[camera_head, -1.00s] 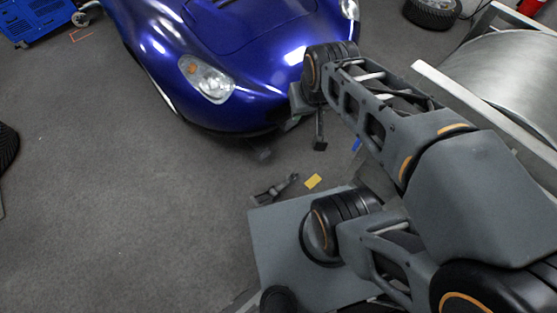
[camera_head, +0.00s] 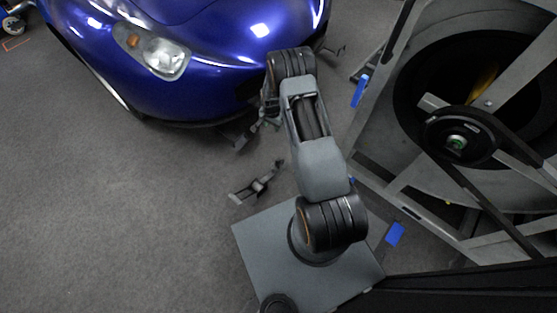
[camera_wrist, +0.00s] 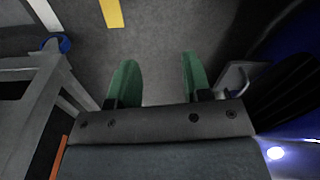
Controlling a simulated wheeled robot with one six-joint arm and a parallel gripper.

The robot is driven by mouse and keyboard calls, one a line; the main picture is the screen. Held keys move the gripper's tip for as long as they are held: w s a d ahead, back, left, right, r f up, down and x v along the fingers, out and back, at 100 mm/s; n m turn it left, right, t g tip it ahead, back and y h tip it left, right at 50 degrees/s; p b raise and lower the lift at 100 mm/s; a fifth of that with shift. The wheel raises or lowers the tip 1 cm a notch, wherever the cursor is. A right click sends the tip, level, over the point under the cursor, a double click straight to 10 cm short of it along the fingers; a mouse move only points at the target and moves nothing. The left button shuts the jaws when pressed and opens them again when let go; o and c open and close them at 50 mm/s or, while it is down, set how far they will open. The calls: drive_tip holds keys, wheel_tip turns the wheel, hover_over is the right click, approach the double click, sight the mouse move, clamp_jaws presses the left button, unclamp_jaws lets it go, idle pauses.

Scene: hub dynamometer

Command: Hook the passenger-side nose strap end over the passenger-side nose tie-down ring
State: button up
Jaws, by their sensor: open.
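The blue car's nose (camera_head: 220,85) fills the top of the head view. My gripper (camera_wrist: 158,80) is open in the wrist view, its two green fingers apart with only grey floor seen between them. In the head view my wrist is low beside the nose and hides most of the gripper. A bent grey metal loop (camera_wrist: 238,72) stands just right of the fingers, apart from them; I cannot tell whether it is the tie-down ring. A blue piece (camera_head: 360,90) lies by the grey frame; I cannot tell whether it is the strap end.
The grey dynamometer frame (camera_head: 430,215) with its large dark drum stands close on the right. A dark metal fitting (camera_head: 258,184) lies on the floor in front of the car. A yellow strip (camera_wrist: 112,12) marks the floor. Open floor (camera_head: 110,220) lies to the left.

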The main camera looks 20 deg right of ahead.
drive_tip(key=m+b, duration=0.2)
drive_tip(key=b, duration=0.2)
hover_over(278, 159)
drive_tip(key=shift+g, duration=0.3)
wheel_tip(278, 159, down, 19)
drive_tip(key=shift+s+r, duration=0.1)
wheel_tip(278, 159, down, 9)
drive_tip(key=b, duration=0.7)
drive_tip(key=shift+r+b, duration=0.1)
drive_tip(key=shift+b, duration=0.3)
drive_tip(key=shift+c, duration=0.4)
clamp_jaws()
drive_tip(key=shift+r+p, duration=0.45)
drive_tip(key=shift+r, duration=0.3)
drive_tip(key=shift+r+p, duration=1.15)
drive_tip(key=shift+r, duration=0.75)
